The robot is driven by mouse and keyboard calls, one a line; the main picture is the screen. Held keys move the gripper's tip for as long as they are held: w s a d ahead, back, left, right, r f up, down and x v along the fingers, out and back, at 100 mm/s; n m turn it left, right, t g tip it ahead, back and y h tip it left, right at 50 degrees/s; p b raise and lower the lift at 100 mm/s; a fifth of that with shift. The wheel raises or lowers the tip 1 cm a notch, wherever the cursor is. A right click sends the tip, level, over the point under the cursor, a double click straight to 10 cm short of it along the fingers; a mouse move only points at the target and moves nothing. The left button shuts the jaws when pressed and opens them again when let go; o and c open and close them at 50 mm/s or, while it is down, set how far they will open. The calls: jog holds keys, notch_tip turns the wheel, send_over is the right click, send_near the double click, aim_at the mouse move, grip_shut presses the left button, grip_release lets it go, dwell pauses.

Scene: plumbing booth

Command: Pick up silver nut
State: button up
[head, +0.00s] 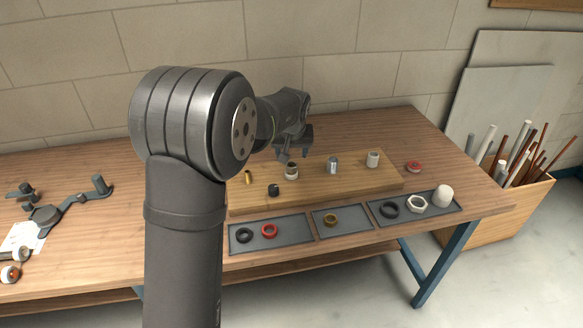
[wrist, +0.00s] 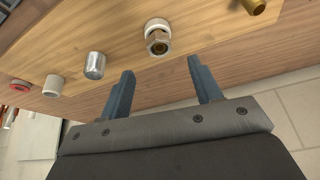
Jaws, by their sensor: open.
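A silver hex nut (head: 417,204) lies in the right-hand grey tray (head: 376,207), between a black ring (head: 389,209) and a white rounded cap (head: 443,196). It does not show in the wrist view. My gripper (head: 288,157) is above the wooden board, left of and behind the nut, well apart from it. In the wrist view my gripper (wrist: 160,68) has its fingers spread with nothing between them. A white fitting with a metal nut-like end (wrist: 157,38) is just beyond the fingertips.
The wooden board (head: 350,188) holds a silver cylinder (head: 333,165), a white cylinder (head: 373,159), a brass fitting (head: 249,177) and a black piece (head: 273,190). A red ring (head: 413,167) lies beside it. Other trays in front hold rings. A pipe crate (head: 530,205) stands right of the table.

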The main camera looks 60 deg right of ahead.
aim_at(291, 165)
jog(key=shift+x, duration=3.5)
jog(key=shift+d, duration=0.1)
jog(key=shift+c, duration=0.2)
jog(key=c, duration=1)
